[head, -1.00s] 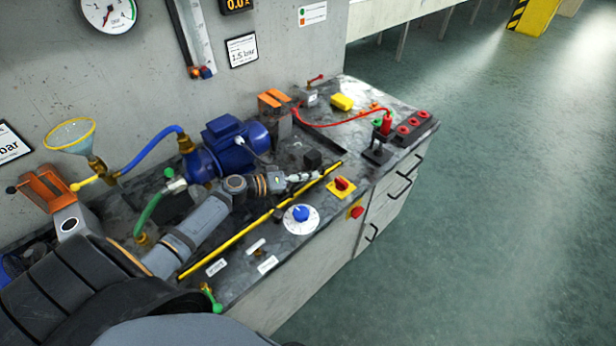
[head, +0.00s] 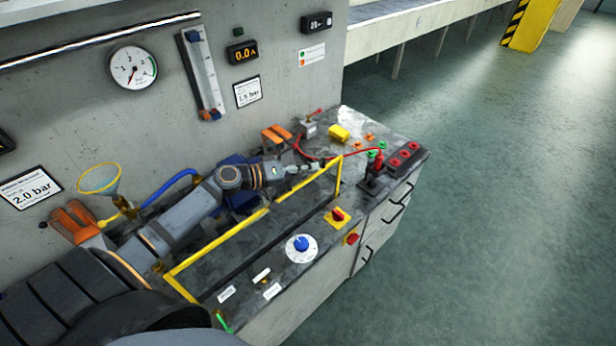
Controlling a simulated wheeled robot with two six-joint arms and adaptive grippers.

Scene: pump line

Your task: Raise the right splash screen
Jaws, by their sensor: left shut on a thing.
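The splash screen (head: 217,243) shows as a yellow frame with a see-through middle. It stands raised above the bench top, its long upper bar running from lower left to upper right. A short yellow post comes down at each end, to the line of a long dark strip (head: 262,252) on the bench. My left gripper (head: 316,165) is shut at the upper bar near its right end, and its arm covers part of the view behind the screen. The exact grip contact is too small to see clearly. My right gripper is out of view.
The bench top holds a blue dial (head: 301,243), a red knob on a yellow plate (head: 338,215), a yellow block (head: 339,133) and a red socket block (head: 404,156). My arm partly hides the blue pump (head: 240,199). A funnel (head: 99,178) is at left. The floor at right is clear.

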